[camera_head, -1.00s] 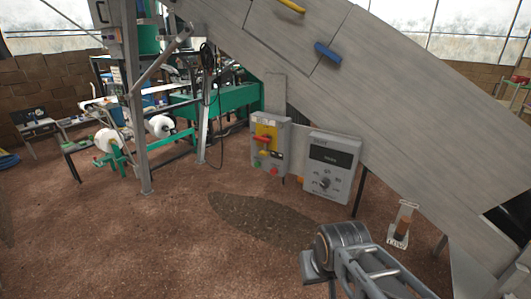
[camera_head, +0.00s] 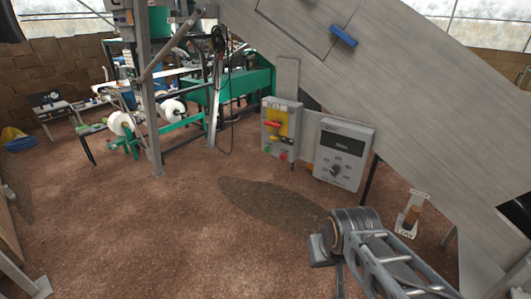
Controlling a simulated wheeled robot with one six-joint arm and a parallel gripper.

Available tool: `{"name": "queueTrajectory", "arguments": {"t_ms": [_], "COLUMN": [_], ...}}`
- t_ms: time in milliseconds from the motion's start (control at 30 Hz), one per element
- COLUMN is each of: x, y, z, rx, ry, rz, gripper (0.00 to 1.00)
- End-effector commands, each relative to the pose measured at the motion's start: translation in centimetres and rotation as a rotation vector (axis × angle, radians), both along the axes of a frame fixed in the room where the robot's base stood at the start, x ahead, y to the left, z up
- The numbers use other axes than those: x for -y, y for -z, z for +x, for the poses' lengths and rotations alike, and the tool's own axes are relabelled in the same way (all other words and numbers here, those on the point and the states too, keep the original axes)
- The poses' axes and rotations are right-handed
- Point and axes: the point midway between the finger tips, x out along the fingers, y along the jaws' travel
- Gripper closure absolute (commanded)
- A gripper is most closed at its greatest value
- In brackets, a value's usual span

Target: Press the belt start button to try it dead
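A grey switch box (camera_head: 282,130) is fixed to a panel under the sloping belt housing, near the middle of the view. It has a yellow plate with a red rotary handle (camera_head: 273,124). Below the plate are a small green button (camera_head: 268,149) and a red button (camera_head: 283,156). Their labels are too small to read. My arm shows at the lower right, well in front of the box and apart from it. I cannot make out my gripper's fingers.
A grey control box (camera_head: 343,153) with a dark display and a knob is right of the switch box. A steel post (camera_head: 150,110) and green machine (camera_head: 240,88) stand to the left. A small stand (camera_head: 412,213) is right. The brown floor before the boxes is clear.

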Motion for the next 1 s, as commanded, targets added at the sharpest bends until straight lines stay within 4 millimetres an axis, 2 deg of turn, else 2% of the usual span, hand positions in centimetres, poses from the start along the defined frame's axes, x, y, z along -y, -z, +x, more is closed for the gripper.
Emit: {"name": "queueTrajectory", "arguments": {"t_ms": [33,167,200,1000], "x": [0.00,0.00,0.00,0.00], "y": [0.00,0.00,0.00,0.00], "z": [0.00,0.00,0.00,0.00], "rx": [0.000,0.000,0.000,0.000], "ry": [0.000,0.000,0.000,0.000], "rz": [0.000,0.000,0.000,0.000], "gripper": [0.87,1.00,1.00,1.00]}}
